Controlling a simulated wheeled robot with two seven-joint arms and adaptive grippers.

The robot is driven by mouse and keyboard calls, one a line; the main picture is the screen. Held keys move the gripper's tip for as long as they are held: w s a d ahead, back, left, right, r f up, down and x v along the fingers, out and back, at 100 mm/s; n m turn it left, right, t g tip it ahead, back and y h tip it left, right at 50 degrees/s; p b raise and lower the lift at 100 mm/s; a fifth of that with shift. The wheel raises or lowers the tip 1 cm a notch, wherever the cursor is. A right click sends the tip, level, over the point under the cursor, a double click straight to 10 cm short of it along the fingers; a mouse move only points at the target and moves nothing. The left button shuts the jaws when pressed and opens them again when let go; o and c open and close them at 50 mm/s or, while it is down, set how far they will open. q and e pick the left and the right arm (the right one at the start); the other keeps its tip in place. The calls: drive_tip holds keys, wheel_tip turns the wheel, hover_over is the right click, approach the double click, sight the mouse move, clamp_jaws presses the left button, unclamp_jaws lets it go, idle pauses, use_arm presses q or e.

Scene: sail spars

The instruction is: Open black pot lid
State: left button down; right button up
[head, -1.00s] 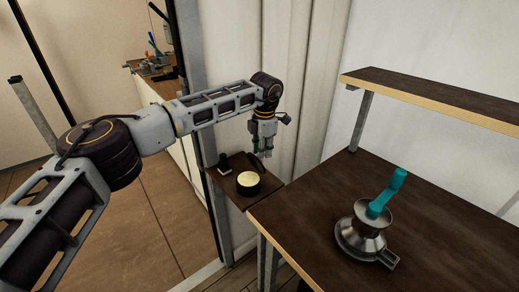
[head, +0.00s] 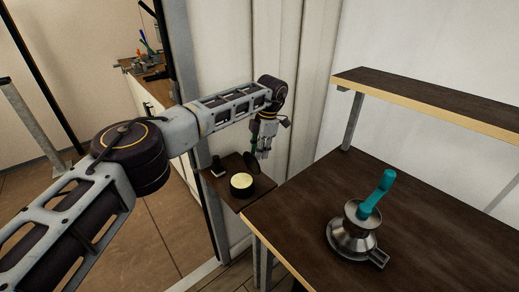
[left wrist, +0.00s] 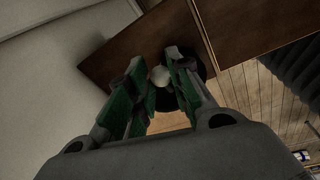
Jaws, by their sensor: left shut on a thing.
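The black pot (head: 242,190) stands uncovered on a small dark wooden shelf, its pale yellow inside showing. The dark round lid (head: 252,162) is off the pot, tilted steeply just behind and to the right of its rim. My left gripper (head: 263,153) points down beside the pot and is shut on the lid. In the left wrist view, the green-padded fingers of the left gripper (left wrist: 160,72) close around a pale round thing (left wrist: 160,76), with part of a dark disc behind them. The exact grip is hard to see. My right gripper is not in view.
A small dark object with a white part (head: 217,169) sits left of the pot on the small shelf (head: 228,164). A brown table (head: 300,225) at right holds a metal device (head: 352,237) with a teal handle (head: 377,192). A raised shelf (head: 430,97) is above it.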

use_arm(q)
drive_tip(key=shift+d+f+g+y+p, duration=0.3)
drive_tip(key=shift+f+p, duration=0.1)
drive_tip(key=shift+f, duration=0.1)
drive_tip(key=shift+w+f, duration=0.1)
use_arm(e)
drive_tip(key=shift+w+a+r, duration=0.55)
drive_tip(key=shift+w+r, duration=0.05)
use_arm(q)
drive_tip(key=c, duration=1.6)
unclamp_jaws()
drive_tip(key=shift+c, duration=0.2)
drive_tip(key=shift+o, duration=0.6)
drive_tip(key=shift+w+a, duration=0.15)
drive_tip(key=shift+r, duration=0.25)
drive_tip(key=a+v, duration=0.2)
drive_tip(key=v, duration=0.7)
drive_tip(key=shift+r, duration=0.4)
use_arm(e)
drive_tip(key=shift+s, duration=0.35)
